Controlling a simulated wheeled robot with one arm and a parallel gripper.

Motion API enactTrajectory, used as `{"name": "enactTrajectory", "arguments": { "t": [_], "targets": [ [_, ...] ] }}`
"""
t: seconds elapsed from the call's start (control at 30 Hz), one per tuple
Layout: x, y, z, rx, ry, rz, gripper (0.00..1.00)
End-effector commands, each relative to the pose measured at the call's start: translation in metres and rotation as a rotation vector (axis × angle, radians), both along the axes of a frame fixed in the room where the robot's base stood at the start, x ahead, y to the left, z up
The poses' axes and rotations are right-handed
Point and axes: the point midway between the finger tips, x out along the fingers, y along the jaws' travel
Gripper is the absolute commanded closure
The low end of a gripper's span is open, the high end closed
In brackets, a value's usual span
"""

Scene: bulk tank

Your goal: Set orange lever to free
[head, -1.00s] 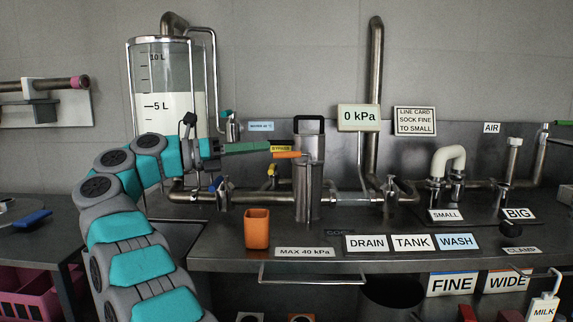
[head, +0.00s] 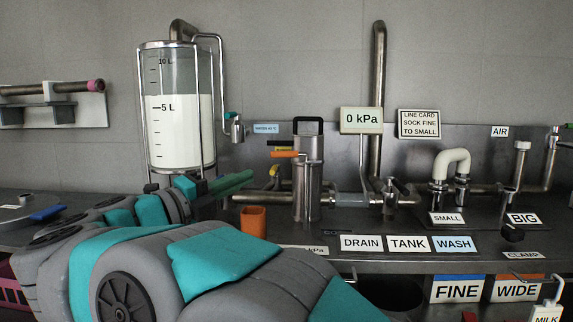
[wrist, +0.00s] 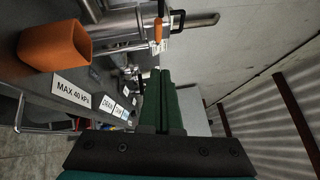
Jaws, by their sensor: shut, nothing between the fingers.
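The orange lever (head: 285,154) sits at the upper left side of the upright steel filter housing (head: 307,190) and lies roughly level, pointing left in the head view. In the wrist view an orange bar that looks like this lever (wrist: 157,30) shows beyond the fingertips. My gripper (head: 250,175) has green fingers. It is lower and to the left of the lever in the head view, apart from it. In the wrist view my gripper (wrist: 160,72) has its fingers together with nothing between them. The lever's position marks are not readable.
An orange cup (head: 253,218) stands on the bench left of the housing; it also shows in the wrist view (wrist: 50,48). The glass tank (head: 180,130) stands behind my arm. The gauge reads 0 kPa (head: 360,120).

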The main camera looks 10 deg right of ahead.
Motion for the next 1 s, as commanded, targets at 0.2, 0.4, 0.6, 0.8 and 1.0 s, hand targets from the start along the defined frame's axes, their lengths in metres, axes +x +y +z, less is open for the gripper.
{"name": "enactTrajectory", "arguments": {
  "t": [0.2, 0.4, 0.6, 0.8, 1.0],
  "targets": [
    [-0.013, 0.002, -0.008, -0.043, 0.047, 0.042, 1.00],
    [-0.003, -0.011, -0.005, -0.043, 0.049, 0.040, 1.00],
    [0.017, -0.038, 0.000, -0.043, 0.048, 0.037, 1.00],
    [0.037, -0.065, 0.005, -0.043, 0.048, 0.037, 1.00],
    [0.062, -0.077, 0.009, -0.045, 0.049, 0.041, 1.00]
  ]
}}
